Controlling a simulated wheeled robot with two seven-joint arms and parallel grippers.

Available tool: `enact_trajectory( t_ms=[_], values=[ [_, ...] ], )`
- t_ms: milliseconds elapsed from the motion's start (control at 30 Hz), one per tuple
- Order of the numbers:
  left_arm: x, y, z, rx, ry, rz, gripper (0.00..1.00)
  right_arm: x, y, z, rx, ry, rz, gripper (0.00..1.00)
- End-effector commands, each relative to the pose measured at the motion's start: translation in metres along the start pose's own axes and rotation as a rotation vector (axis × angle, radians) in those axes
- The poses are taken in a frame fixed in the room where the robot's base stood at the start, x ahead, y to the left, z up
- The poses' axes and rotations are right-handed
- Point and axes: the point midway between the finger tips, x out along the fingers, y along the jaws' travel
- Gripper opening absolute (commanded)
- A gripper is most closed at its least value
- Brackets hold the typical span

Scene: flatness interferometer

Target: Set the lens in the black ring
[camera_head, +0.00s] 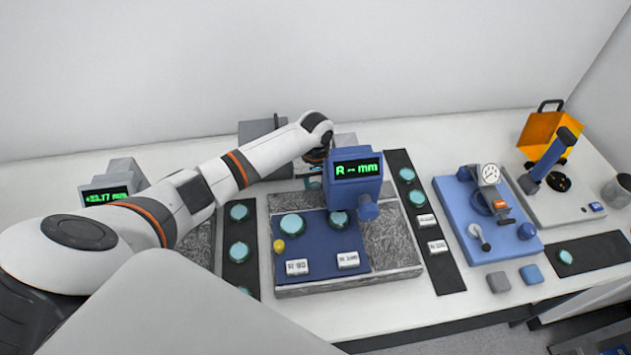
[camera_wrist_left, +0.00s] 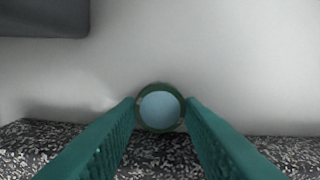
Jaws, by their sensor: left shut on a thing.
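My left gripper (camera_wrist_left: 160,108) has its two green fingers closed on a lens (camera_wrist_left: 160,109), a pale blue disc with a dark green rim. It is held between the fingertips over the edge of a speckled granite surface (camera_wrist_left: 60,140). In the head view, my left arm reaches to the back of the granite block, and its gripper is mostly hidden behind the blue display unit. A dark round piece (camera_head: 558,181) on the light grey stand at the right may be the black ring; I cannot tell for sure. My right gripper is not in view.
The blue display unit (camera_head: 357,172) reads "R -- mm" and stands on the granite block (camera_head: 390,245). Several teal lenses lie on black strips (camera_head: 437,262) and the blue plate (camera_head: 320,250). A blue gauge fixture (camera_head: 485,225) and orange box (camera_head: 543,133) stand to the right.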

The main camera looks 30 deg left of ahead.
Motion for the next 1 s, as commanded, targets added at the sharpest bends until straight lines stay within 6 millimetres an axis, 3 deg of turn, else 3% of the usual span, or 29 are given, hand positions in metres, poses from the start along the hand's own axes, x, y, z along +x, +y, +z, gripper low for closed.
enact_trajectory(
  t_ms=[67,100,200,467,633,1000],
  values=[
    [0.003,0.000,0.000,-0.001,0.001,0.001,0.12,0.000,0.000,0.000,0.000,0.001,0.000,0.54],
    [0.003,0.000,0.000,0.000,0.000,0.001,0.39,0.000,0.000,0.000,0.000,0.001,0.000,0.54],
    [0.002,0.000,0.000,0.000,0.000,0.001,0.55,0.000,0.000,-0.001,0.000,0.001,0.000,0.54],
    [0.002,0.000,0.000,0.000,0.000,0.000,0.56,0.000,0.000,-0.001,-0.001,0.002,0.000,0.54],
    [-0.009,0.000,0.001,0.000,-0.001,-0.001,0.56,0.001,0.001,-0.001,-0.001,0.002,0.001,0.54],
    [-0.085,-0.001,0.001,0.000,-0.002,-0.004,0.56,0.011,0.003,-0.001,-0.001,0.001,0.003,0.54]
  ],
)
